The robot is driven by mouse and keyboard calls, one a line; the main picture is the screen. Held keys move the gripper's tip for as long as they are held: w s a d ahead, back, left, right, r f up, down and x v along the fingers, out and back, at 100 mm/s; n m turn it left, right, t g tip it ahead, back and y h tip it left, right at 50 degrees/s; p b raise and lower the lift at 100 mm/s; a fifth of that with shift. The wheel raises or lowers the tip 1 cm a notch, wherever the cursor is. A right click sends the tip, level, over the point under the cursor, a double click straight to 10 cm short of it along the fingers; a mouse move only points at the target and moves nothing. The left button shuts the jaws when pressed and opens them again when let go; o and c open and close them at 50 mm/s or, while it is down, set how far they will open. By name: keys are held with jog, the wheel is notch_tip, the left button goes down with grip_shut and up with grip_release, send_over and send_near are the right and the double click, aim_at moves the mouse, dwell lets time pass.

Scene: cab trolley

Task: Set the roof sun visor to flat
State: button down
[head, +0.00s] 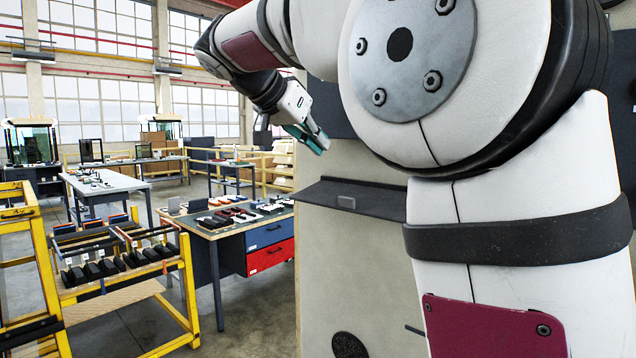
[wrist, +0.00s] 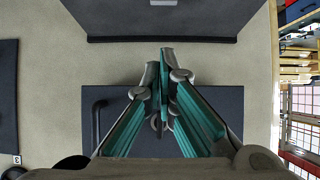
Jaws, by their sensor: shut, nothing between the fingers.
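A dark flap (head: 352,196) with a small grey tab, which looks like the sun visor, juts from the beige panel below my gripper in the head view. My arm hides its right end, and I cannot tell its exact angle. In the wrist view the flap (wrist: 165,22) lies across the top, beyond the fingertips and apart from them.
A dark rectangular panel (wrist: 225,103) with a curved dark bar (wrist: 97,122) lies behind the fingers. The beige panel (head: 335,265) has a dark round part low down. Left stand a workbench (head: 232,232) with tools and a yellow trolley (head: 115,275); open floor lies between.

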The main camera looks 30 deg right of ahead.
jog(key=f+p+x, duration=0.1)
jog(key=x, duration=0.5)
jog(key=a+f+p+x, duration=0.1)
jog(key=p+x, duration=0.1)
jog(key=x, duration=0.5)
jog(key=shift+s+a+f, duration=0.2)
jog(key=shift+s+a, duration=0.1)
jog(key=shift+w+f, duration=0.1)
jog(key=shift+f, duration=0.05)
